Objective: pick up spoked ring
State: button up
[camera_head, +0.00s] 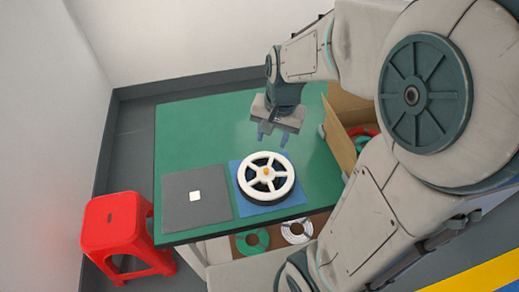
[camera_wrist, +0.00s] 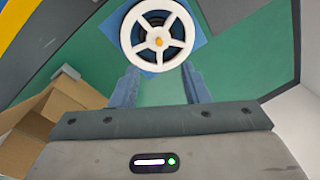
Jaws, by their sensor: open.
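The spoked ring (camera_head: 281,180) is white with several spokes and a small orange centre. It lies flat on a dark round base on a blue mat (camera_head: 243,205) near the front edge of the green table. In the wrist view the spoked ring (camera_wrist: 178,53) shows near the top, beyond the fingertips. My gripper (camera_head: 271,139) is above the table, behind the ring in the head view, with nothing between its fingers. In the wrist view my gripper (camera_wrist: 160,78) shows two blue fingers spread apart, not touching the ring.
A grey mat (camera_head: 180,215) with a white square (camera_head: 195,196) lies left of the blue mat. A cardboard box (camera_head: 341,142) stands at the table's right, with a red ring inside. A red stool (camera_head: 115,220) stands left. Green and white coils (camera_head: 297,231) lie below the front edge.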

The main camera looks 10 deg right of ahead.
jog(key=w+f+m+g, duration=0.1)
jog(key=w+f+m, duration=0.35)
jog(key=f, duration=0.25)
send_over(266, 170)
jog(key=shift+n+h, duration=0.25)
jog(key=shift+h, duration=0.15)
jog(key=f, duration=0.5)
jog(key=f+b, duration=0.1)
jog(key=f, duration=0.2)
jog(key=shift+w+d, duration=0.1)
jog(key=shift+w, duration=0.2)
jog(key=shift+s+f, duration=0.15)
jog(key=shift+f, duration=1.2)
jog(key=shift+s+f, duration=0.15)
jog(key=shift+f, duration=1.2)
grip_shut()
